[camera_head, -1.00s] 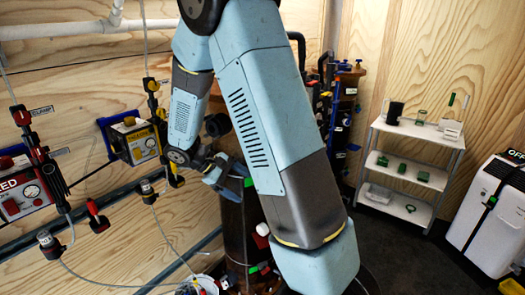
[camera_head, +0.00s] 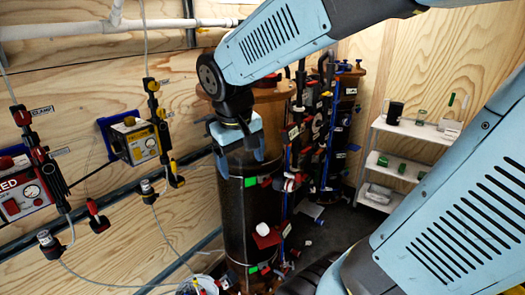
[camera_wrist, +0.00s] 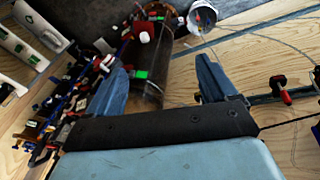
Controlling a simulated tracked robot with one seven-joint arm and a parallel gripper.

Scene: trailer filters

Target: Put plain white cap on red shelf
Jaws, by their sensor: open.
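The plain white cap (camera_head: 262,229) rests on the small red shelf (camera_head: 268,241) on the front of the dark column. In the wrist view the white cap (camera_wrist: 144,37) also shows against the red shelf (camera_wrist: 150,24), beyond the fingertips. My gripper (camera_head: 240,158) is near the top of the column, above the cap and apart from it. In the wrist view my gripper (camera_wrist: 160,65) has its two blue fingers spread wide, with nothing between them.
The dark column (camera_head: 232,205) carries green labels and stands beside pipes and valves (camera_head: 310,125). A white bucket (camera_head: 197,285) is at its lower left. Wall gauges (camera_head: 135,140) hang at left. A white rack (camera_head: 405,130) stands at right, partly behind my arm.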

